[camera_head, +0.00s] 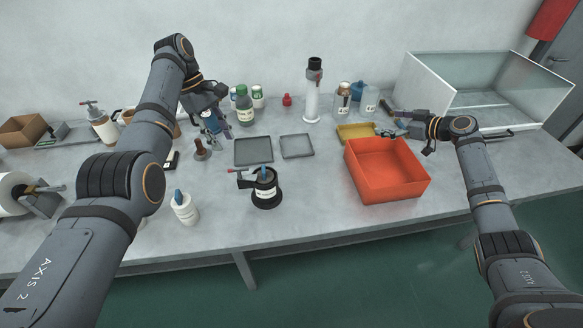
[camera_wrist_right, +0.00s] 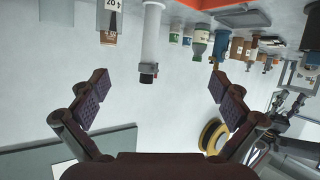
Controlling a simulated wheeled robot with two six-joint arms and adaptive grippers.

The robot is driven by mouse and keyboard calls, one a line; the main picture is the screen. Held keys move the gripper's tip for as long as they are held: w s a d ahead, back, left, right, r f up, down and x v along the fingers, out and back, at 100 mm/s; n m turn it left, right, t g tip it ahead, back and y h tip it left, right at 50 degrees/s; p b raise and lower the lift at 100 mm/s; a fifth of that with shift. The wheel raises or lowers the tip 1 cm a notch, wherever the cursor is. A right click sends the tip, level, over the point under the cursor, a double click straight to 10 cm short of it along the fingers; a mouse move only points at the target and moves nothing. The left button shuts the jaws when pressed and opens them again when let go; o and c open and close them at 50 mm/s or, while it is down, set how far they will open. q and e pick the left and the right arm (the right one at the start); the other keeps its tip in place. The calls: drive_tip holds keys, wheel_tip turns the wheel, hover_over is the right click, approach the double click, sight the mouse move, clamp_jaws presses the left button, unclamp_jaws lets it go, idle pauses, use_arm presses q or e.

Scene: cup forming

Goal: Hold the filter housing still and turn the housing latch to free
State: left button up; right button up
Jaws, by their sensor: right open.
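The filter housing seems to be the upright white cylinder with a dark top (camera_head: 312,98) at the back of the bench. A small reddish part (camera_head: 313,76), perhaps the latch, shows near its top. In the right wrist view the cylinder (camera_wrist_right: 152,38) appears upside down, beyond the fingers and apart from them. My right gripper (camera_head: 384,132) is open and empty above the orange bin's back edge; its spread fingers also show in the wrist view (camera_wrist_right: 162,90). My left gripper (camera_head: 216,124) is left of the green-capped bottle, its fingers too small to judge.
The orange bin (camera_head: 387,174) stands right of centre, with a yellow tray (camera_head: 356,131) behind it. Two grey trays (camera_head: 253,151) (camera_head: 297,146) lie mid-bench. Bottles (camera_head: 244,108) (camera_head: 343,100) flank the cylinder. A black pot (camera_head: 266,190) stands in front. A glass-sided case (camera_head: 480,85) is at right.

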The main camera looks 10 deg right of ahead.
drive_tip(key=w+a+f+n+g+y, duration=0.1)
drive_tip(key=a, duration=0.5)
drive_tip(key=w+a+f+n+g, duration=0.1)
drive_tip(key=a+n, duration=0.1)
drive_tip(key=a, duration=0.5)
drive_tip(key=n+g+h, duration=0.4)
drive_tip(key=n+g, duration=0.1)
drive_tip(key=g, duration=0.3)
hover_over(267, 189)
drive_tip(key=w+d, duration=0.3)
drive_tip(key=d, duration=0.1)
wheel_tip(267, 189, down, 4)
drive_tip(key=shift+a+r, duration=0.15)
drive_tip(key=shift+r, duration=0.05)
drive_tip(key=shift+s+r, duration=0.1)
drive_tip(key=shift+f, duration=0.3)
drive_tip(key=x, duration=1)
drive_tip(key=shift+a, duration=0.1)
drive_tip(key=shift+s, duration=0.1)
